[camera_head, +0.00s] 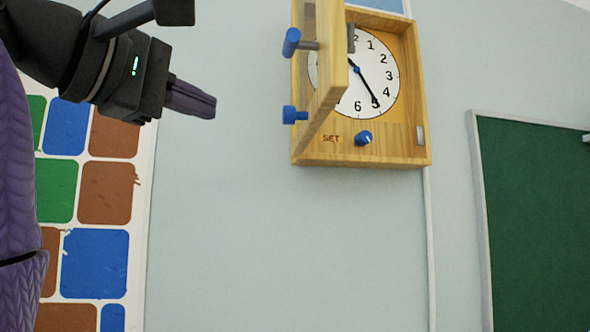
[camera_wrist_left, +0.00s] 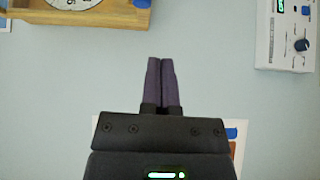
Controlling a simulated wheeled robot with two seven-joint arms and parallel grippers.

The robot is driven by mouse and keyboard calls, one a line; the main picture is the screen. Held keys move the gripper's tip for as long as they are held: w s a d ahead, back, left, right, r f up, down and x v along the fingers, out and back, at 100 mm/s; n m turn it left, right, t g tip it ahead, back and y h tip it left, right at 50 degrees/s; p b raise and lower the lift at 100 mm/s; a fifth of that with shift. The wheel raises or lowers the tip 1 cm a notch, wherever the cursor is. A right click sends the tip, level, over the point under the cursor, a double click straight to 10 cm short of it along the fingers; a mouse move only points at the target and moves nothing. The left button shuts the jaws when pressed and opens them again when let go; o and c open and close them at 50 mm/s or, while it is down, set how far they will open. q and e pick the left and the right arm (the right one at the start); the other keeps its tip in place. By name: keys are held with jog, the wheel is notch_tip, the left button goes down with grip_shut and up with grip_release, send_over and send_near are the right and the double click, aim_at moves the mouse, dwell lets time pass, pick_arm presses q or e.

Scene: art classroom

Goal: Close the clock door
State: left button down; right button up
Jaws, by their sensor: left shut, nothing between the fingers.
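A wooden wall clock (camera_head: 405,143) hangs at the upper middle right of the head view, with a white dial (camera_head: 378,85) and a blue knob beside the word SET. Its wooden door (camera_head: 330,91) is hinged at the left and stands open, sticking out from the wall. Blue knobs (camera_head: 291,42) show on the door's left face. My left gripper (camera_head: 214,106) is shut and empty, left of the door and apart from it. In the left wrist view the gripper (camera_wrist_left: 160,60) points at bare wall, with the clock's lower part (camera_wrist_left: 110,14) at upper left. My right gripper is not in view.
A green board (camera_head: 535,220) with a pale frame is on the wall at right. A panel of coloured squares (camera_head: 95,262) is at left. In the left wrist view a white box with a knob (camera_wrist_left: 288,42) is at upper right. The wall below the clock is clear.

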pick_arm(q)
jog(key=s+r, duration=0.2)
jog(key=s, duration=0.3)
jog(key=p, duration=0.5)
send_near(313, 107)
jog(key=w, duration=0.5)
jog(key=d, duration=0.1)
jog(key=d+p, duration=0.1)
jog(key=d, duration=0.1)
jog(key=shift+w+d+f+h, duration=0.1)
jog(key=shift+w+d+h, duration=0.15)
jog(key=shift+h, duration=0.15)
